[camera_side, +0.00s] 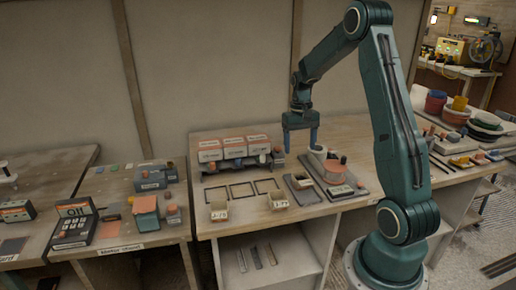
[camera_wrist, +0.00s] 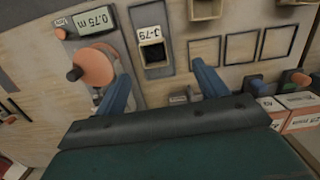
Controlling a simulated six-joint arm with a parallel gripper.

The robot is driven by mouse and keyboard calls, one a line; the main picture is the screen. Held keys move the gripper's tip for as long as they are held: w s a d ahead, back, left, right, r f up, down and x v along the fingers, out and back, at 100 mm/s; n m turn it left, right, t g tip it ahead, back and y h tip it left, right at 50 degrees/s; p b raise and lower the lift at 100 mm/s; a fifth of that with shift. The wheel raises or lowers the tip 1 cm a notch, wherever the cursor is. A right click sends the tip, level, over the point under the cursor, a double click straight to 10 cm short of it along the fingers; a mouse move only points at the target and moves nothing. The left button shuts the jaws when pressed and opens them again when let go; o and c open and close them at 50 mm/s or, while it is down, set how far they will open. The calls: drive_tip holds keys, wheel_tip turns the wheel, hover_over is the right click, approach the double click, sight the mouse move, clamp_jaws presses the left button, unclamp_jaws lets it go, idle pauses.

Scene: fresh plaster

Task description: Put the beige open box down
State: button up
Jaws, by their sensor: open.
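My gripper (camera_side: 300,138) is open and empty above the work table, its blue fingers pointing down. In the wrist view its fingers (camera_wrist: 163,82) stand apart with nothing between them. A small beige open box with a dark inside and a J-79 label (camera_wrist: 154,52) sits on a narrow grey plate (camera_wrist: 150,17), just beyond the fingertips in the picture. Two more beige open boxes stand on the table near its front, one at left (camera_side: 219,212) and one at right (camera_side: 278,200). They show partly at the wrist view's top edge (camera_wrist: 205,9).
Three dark outlined squares (camera_side: 242,190) are empty on the table. Behind them stands a row of orange-topped white boxes (camera_side: 233,148). A grey device with an orange disc (camera_wrist: 96,67) and a display reading 0.75 m (camera_wrist: 122,17) lies beside the grey plate.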

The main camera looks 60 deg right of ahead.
drive_tip(key=s+a+r+n+t+h, duration=0.2)
drive_tip(key=a+r+n+t, duration=0.15)
drive_tip(key=a+r, duration=1.2)
drive_tip(key=s+a+n+t+y, duration=0.1)
drive_tip(key=s+a+n+t, duration=0.2)
drive_tip(key=s+a, duration=0.9)
drive_tip(key=shift+s+a+r+n, duration=0.2)
drive_tip(key=shift+a+r+n, duration=0.1)
drive_tip(key=shift+a+n, duration=0.7)
drive_tip(key=shift+d, duration=0.1)
